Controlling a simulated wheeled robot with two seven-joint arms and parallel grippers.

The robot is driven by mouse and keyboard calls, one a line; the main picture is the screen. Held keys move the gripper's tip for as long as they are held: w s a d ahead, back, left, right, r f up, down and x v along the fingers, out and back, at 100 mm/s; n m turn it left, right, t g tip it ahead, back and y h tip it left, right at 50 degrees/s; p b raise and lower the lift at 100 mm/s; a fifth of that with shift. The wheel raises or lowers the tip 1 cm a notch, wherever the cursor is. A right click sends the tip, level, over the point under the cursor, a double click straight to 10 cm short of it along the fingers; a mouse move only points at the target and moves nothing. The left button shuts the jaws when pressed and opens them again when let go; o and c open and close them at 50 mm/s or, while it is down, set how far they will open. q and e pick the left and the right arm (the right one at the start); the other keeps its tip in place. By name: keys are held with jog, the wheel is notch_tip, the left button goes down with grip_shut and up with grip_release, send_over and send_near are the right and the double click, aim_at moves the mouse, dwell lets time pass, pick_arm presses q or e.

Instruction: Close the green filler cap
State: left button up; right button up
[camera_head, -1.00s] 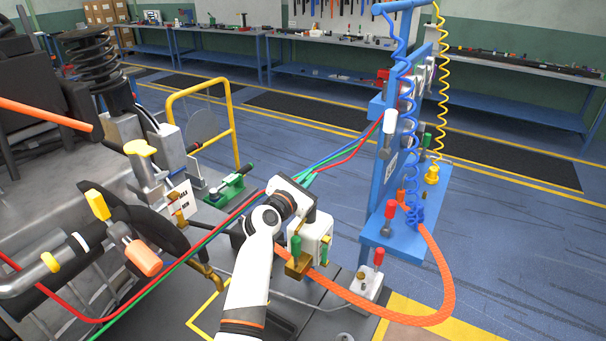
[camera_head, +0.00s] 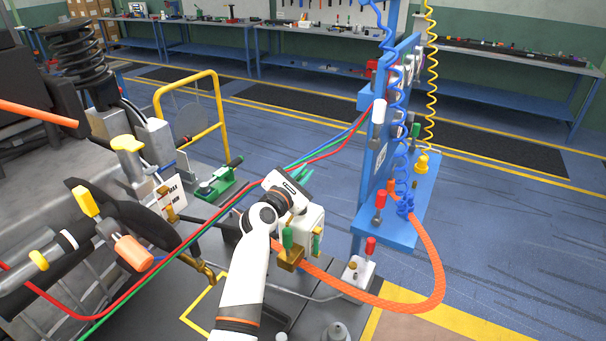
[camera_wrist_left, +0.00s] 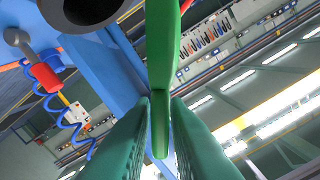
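My left arm comes up from the bottom of the head view. Its gripper (camera_head: 302,178) is above a white block-shaped body (camera_head: 308,222). A bright green piece, likely the filler cap (camera_head: 306,172), shows just beyond the gripper, mostly hidden by it. In the left wrist view, the green cap piece (camera_wrist_left: 160,70) runs down between the two dark green ridged fingers (camera_wrist_left: 161,105). The fingers lie close against both its sides and look shut on it. A dark round opening (camera_wrist_left: 92,8) shows at the top left there. My right gripper is not in view.
A blue stand (camera_head: 408,215) with coiled hoses is close on the right. An orange hose (camera_head: 440,265) loops below it. Red, green and blue lines (camera_head: 325,150) pass by the gripper. Green-handled brass valves (camera_head: 289,255) sit below it. A green clamp (camera_head: 217,185) stands left.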

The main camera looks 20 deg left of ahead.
pick_arm(q)
jog(key=shift+o, duration=1.2)
jog(key=s+a+b, duration=0.1)
jog(key=s+b, duration=0.1)
jog(key=s, duration=1)
jog(key=shift+a, duration=0.3)
jog(key=shift+w, duration=0.1)
jog(key=shift+c, duration=0.6)
